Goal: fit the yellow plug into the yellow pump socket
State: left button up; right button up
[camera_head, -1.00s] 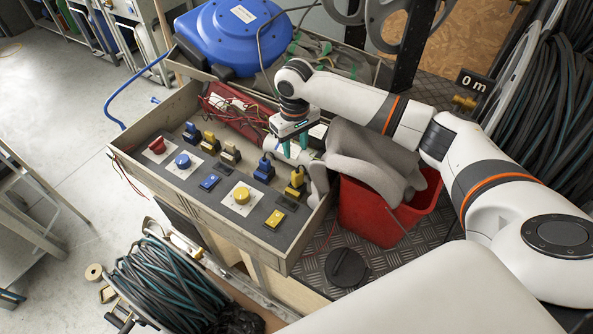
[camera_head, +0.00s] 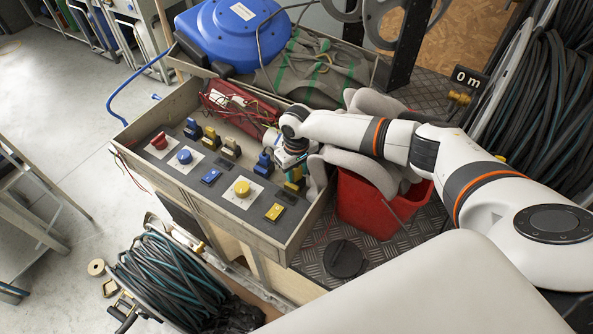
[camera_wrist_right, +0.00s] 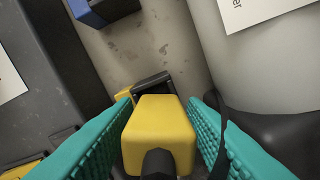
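A yellow plug (camera_head: 294,182) stands at the right end of the panel in the wooden tray, partly hidden by my right gripper (camera_head: 290,160). In the right wrist view the yellow plug (camera_wrist_right: 160,125) with its black cable end lies between the teal fingers of my right gripper (camera_wrist_right: 160,104). The fingers are open around it, with narrow gaps at its sides. A flat yellow socket (camera_head: 274,212) sits in the panel just in front of the plug; a yellow edge (camera_wrist_right: 20,170) shows at the lower left of the wrist view. My left gripper is not in view.
A blue plug (camera_head: 264,162) stands left of the yellow one, with other plugs and knobs, including a yellow knob (camera_head: 242,188), along the panel. A red bucket (camera_head: 368,207) holding grey thick material stands close right of the tray. The tray's front wall (camera_head: 235,222) is raised.

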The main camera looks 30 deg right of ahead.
jog(key=c, duration=0.8)
jog(key=shift+r, duration=0.1)
notch_tip(320, 180, up, 9)
jog(key=shift+r, duration=0.15)
jog(key=shift+r+n, duration=0.15)
jog(key=shift+n, duration=0.15)
jog(key=n, duration=0.5)
jog(key=shift+f, duration=0.25)
jog(key=n, duration=0.3)
jog(key=f+n, duration=0.1)
jog(key=n, duration=0.7)
jog(key=shift+f+n, duration=0.3)
jog(key=n, duration=0.5)
jog(key=shift+f, duration=0.35)
